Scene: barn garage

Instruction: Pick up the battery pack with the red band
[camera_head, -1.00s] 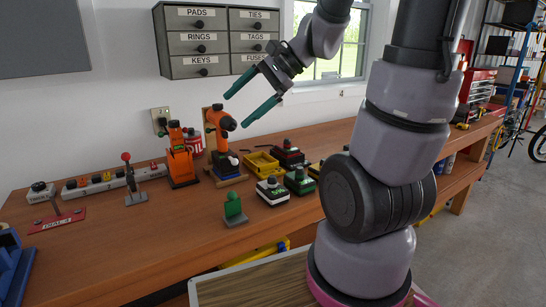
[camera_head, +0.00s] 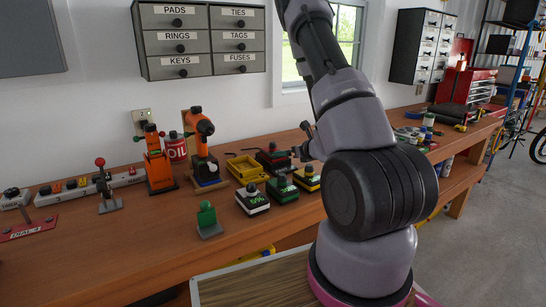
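Several battery packs stand in a group on the wooden workbench. The pack with the red band (camera_head: 273,161) is dark and sits at the back of the group, right of a yellow tray. In front are a white-and-black pack (camera_head: 252,199), a dark green pack (camera_head: 282,191) and a pack with a yellow band (camera_head: 307,179).
The yellow tray (camera_head: 247,169) stands left of the red-banded pack. Two orange drills (camera_head: 200,147) (camera_head: 158,168) and an oil can (camera_head: 175,148) stand further left. A small green object (camera_head: 207,219) stands near the front. Wall drawers (camera_head: 200,40) hang above.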

